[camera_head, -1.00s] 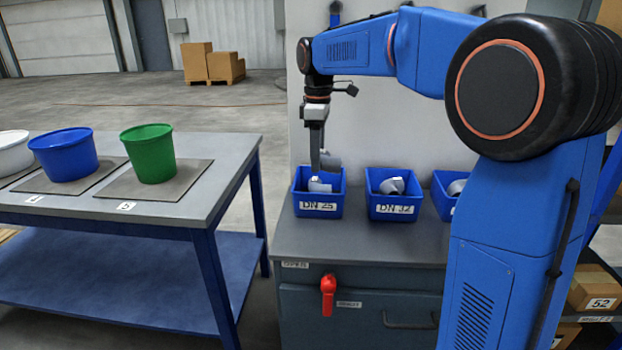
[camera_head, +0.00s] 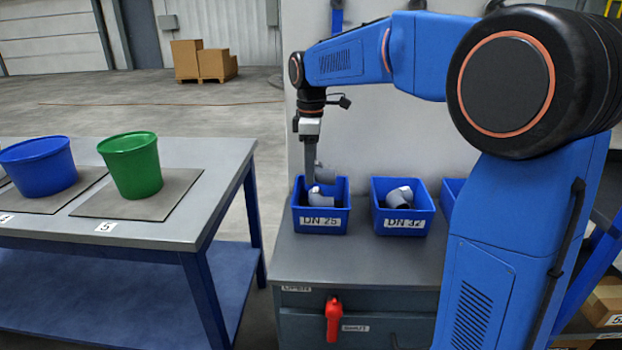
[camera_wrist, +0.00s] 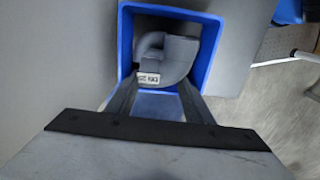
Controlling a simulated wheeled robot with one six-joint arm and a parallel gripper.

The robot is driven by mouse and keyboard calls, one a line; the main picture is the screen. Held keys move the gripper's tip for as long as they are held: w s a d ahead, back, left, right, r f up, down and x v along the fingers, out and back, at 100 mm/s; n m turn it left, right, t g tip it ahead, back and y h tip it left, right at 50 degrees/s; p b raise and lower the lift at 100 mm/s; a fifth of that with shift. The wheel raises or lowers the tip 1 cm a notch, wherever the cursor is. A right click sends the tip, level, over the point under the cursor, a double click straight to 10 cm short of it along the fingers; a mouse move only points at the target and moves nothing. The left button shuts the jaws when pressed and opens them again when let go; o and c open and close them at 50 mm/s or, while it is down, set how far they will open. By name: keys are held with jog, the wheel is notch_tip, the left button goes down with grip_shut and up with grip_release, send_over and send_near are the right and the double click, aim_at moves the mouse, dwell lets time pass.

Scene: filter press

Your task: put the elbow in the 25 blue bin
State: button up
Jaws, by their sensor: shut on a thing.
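The blue bin marked DN 25 (camera_head: 320,222) stands on the grey cabinet top. My gripper (camera_head: 313,180) points down over it, with its fingertips at about the height of the rim. It is shut on a grey elbow (camera_head: 326,174), which shows at the fingertips. A paler grey pipe piece (camera_head: 320,198) shows lower, inside the bin; I cannot tell whether it is a separate elbow. In the wrist view the grey elbow (camera_wrist: 178,62), with a small white label, lies within the outline of the blue bin (camera_wrist: 213,55), between my fingers (camera_wrist: 155,98).
A blue DN 32 bin (camera_head: 404,223) with a grey elbow (camera_head: 400,197) stands to the right, and another blue bin (camera_head: 450,193) is partly hidden by my arm. A red handle (camera_head: 333,320) hangs on the cabinet front. A table (camera_head: 200,150) with buckets stands left.

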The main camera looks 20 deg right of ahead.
jog(key=shift+f, duration=1.65)
jog(key=shift+f, duration=0.45)
jog(key=o, duration=1.1)
jog(key=shift+c, duration=0.2)
notch_tip(320, 180, up, 12)
jog(key=shift+f, duration=0.1)
jog(key=shift+r, duration=0.6)
jog(key=shift+s, duration=0.1)
